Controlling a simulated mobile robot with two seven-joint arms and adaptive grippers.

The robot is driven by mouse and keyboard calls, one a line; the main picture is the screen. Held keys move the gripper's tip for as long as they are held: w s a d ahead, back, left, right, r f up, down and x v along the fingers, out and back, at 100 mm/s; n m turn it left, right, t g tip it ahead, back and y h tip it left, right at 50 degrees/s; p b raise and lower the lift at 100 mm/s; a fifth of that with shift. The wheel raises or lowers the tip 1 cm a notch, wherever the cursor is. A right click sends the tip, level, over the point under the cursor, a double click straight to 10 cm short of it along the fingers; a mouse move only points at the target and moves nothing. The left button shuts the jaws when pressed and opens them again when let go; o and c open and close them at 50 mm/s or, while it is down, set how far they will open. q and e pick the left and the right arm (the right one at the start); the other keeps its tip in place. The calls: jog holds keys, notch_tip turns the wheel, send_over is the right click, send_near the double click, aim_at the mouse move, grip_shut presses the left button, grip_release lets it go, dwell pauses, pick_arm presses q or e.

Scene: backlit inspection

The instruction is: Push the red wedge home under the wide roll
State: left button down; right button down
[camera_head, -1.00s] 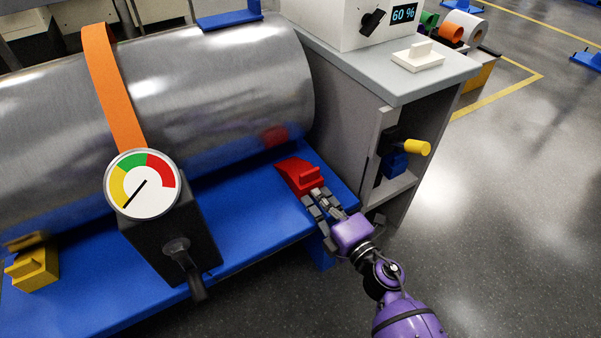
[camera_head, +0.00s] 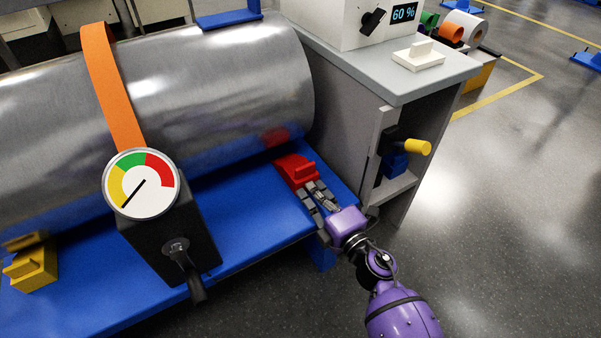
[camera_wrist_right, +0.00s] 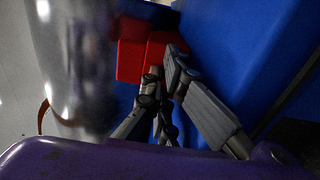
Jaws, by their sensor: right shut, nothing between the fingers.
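The red wedge (camera_head: 296,170) lies on the blue bench (camera_head: 255,215) at the right end of the wide metal roll (camera_head: 220,80). Its far end is close to the roll's lower side; I cannot tell whether they touch. My right gripper (camera_head: 314,187) is shut and empty, with its fingertips at the near side of the wedge. In the right wrist view the wedge (camera_wrist_right: 138,50) shows just beyond the fingertips (camera_wrist_right: 165,72), with the roll (camera_wrist_right: 75,60) to the left. My left gripper is not in view.
A yellow wedge (camera_head: 32,268) sits at the bench's left end. A gauge (camera_head: 141,184) on a dark box with a handle stands at the bench's front. An orange strap (camera_head: 112,90) crosses the roll. A grey cabinet (camera_head: 350,125) stands right of the wedge.

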aim_at(322, 209)
jog(key=shift+f, duration=0.1)
dwell(0.4)
jog(key=shift+p+v, duration=0.5)
jog(key=shift+v, duration=1.4)
